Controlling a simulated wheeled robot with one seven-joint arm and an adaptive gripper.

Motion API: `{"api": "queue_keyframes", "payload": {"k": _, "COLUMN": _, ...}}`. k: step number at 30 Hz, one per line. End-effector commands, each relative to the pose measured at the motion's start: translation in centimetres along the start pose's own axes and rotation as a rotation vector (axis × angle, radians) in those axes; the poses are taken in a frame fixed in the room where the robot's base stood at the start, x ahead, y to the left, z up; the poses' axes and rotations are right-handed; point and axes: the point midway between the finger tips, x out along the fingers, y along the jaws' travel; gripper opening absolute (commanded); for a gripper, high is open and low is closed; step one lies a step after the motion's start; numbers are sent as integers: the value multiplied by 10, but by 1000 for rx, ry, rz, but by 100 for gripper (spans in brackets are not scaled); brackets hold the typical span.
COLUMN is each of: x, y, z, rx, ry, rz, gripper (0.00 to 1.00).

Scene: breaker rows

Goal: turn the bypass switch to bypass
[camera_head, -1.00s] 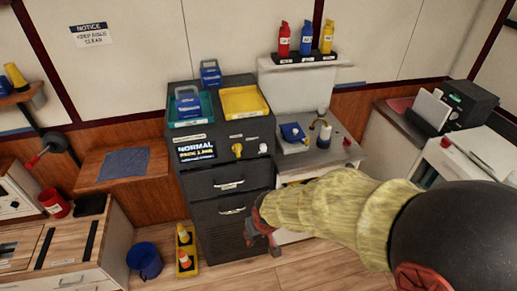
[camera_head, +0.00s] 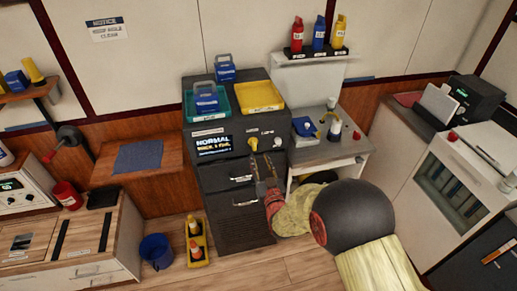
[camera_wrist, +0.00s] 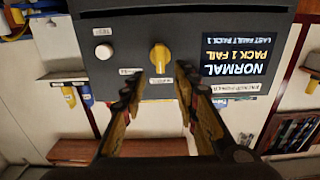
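The bypass switch is a yellow rotary knob (camera_head: 253,144) on the front panel of the dark cabinet (camera_head: 237,222), right of a display (camera_head: 214,143) reading NORMAL and PACK 1 FAIL. In the upside-down wrist view the knob (camera_wrist: 160,57) sits near the middle with its handle about vertical. Small labels lie around it, too small to read. My gripper (camera_head: 263,165) is in front of the panel, just below the knob in the head view. In the wrist view its fingers (camera_wrist: 158,88) are spread, with the knob beyond the gap. They appear apart from it.
A pale round button (camera_wrist: 103,53) sits beside the knob. Green (camera_head: 221,103) and yellow trays (camera_head: 259,97) stand on the cabinet top. A side counter (camera_head: 335,150) with small items adjoins at right.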

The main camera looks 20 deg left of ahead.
Motion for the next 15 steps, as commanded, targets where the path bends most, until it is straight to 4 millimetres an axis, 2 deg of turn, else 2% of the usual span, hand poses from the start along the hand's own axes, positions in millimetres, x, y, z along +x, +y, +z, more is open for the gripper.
{"api": "queue_keyframes", "payload": {"k": 9, "x": 46, "y": 0, "z": 2, "rx": 0, "ry": -1, "rz": 0, "gripper": 30}}
{"api": "queue_keyframes", "payload": {"k": 15, "x": 67, "y": 0, "z": 1, "rx": 0, "ry": -2, "rz": 0, "gripper": 30}}
